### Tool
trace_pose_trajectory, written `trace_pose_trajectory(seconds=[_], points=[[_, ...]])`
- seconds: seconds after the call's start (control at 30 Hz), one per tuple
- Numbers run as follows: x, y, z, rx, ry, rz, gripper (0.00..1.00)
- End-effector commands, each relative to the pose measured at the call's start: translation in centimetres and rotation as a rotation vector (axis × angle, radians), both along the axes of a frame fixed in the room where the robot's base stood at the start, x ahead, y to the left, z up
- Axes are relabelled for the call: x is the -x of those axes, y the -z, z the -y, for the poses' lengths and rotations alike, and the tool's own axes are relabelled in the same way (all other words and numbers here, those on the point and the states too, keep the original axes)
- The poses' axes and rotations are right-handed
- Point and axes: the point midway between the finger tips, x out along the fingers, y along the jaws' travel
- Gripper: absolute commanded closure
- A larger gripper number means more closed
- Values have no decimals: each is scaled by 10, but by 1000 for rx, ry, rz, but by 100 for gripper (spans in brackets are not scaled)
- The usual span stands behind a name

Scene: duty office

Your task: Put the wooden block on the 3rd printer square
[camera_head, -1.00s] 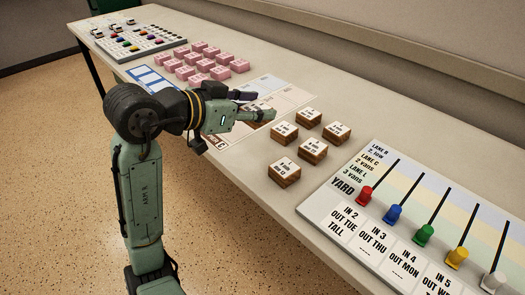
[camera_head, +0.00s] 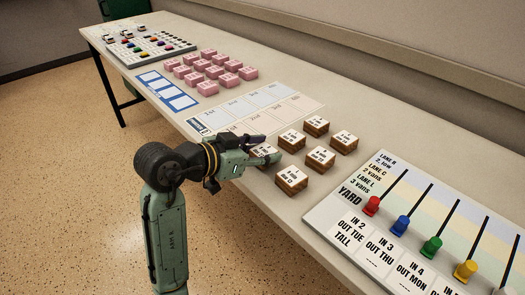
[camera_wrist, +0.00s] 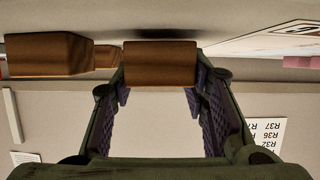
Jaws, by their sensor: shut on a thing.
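My gripper (camera_head: 262,148) is shut on a wooden block (camera_wrist: 160,64), whose brown side shows between the fingertips in the wrist view. In the head view its white labelled top (camera_head: 264,151) shows partly behind the fingers. The block is at or just above the table; I cannot tell which. A pale sheet of squares (camera_head: 262,107) with two rows of ordinal headings lies just behind the gripper. Its small labels are hard to read, and the gripper hides part of its near edge.
Several other labelled wooden blocks (camera_head: 320,158) stand close to the right of the gripper. Pink blocks (camera_head: 212,72) and a blue-framed card (camera_head: 167,92) lie farther left. A yard board (camera_head: 405,215) with coloured knobs is at the right. The pale sheet's squares look empty.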

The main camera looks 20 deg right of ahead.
Motion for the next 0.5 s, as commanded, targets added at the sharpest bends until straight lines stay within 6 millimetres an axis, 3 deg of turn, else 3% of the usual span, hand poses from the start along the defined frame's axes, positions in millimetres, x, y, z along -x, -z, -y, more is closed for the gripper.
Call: trace_pose_trajectory(seconds=[0.47, 0.5], points=[[0, 9, 0, 1, -1, 2, 87], [0, 9, 0, 0, -1, 1, 58]])
